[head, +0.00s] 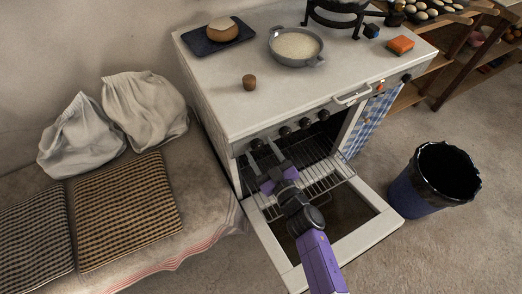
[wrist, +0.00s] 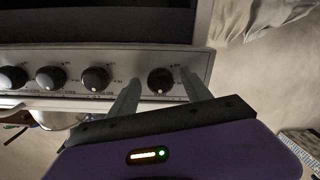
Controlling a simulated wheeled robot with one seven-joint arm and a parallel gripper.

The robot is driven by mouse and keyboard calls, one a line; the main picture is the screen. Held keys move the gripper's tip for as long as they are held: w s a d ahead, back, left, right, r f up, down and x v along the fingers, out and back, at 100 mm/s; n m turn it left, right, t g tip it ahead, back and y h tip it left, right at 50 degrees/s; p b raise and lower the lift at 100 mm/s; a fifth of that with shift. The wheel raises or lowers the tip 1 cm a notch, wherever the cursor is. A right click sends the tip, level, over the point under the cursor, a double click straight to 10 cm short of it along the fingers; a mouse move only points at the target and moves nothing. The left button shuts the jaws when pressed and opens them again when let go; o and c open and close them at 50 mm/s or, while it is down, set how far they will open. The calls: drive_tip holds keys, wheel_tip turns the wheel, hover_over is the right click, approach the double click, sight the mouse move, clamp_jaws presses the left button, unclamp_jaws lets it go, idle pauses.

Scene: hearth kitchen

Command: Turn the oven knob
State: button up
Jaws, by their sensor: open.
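The white stove (head: 290,85) has a row of dark round knobs on its front panel. The leftmost oven knob (head: 257,144) lies just by my fingertips in the head view. In the wrist view this end knob (wrist: 161,81) appears between my two fingers, with a light mark at its lower edge. My gripper (head: 260,150) is open, one finger on each side of that knob, with gaps visible in the wrist view (wrist: 160,76). I cannot tell whether either finger touches it. Other knobs (wrist: 95,79) continue to the left in the wrist view.
The oven door (head: 372,232) hangs open below my arm, with a wire rack (head: 325,183) extending out. A pan (head: 294,62), a tray (head: 201,44) and a small brown object (head: 249,82) stand on top. A cushioned bench (head: 205,190) is left; a dark bin (head: 405,195) is right.

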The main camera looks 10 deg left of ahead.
clamp_jaws()
drive_tip(key=shift+n, duration=0.3)
drive_tip(key=n+b, duration=0.1)
drive_tip(key=n, duration=0.5)
drive_tip(key=shift+d, duration=0.1)
drive_tip(key=n+b, duration=0.1)
drive_tip(key=n, duration=0.2)
drive_tip(key=shift+n, duration=0.4)
drive_tip(key=shift+r+n+b, duration=0.1)
drive_tip(key=shift+n+b, duration=0.4)
drive_tip(key=shift+n, duration=1.2)
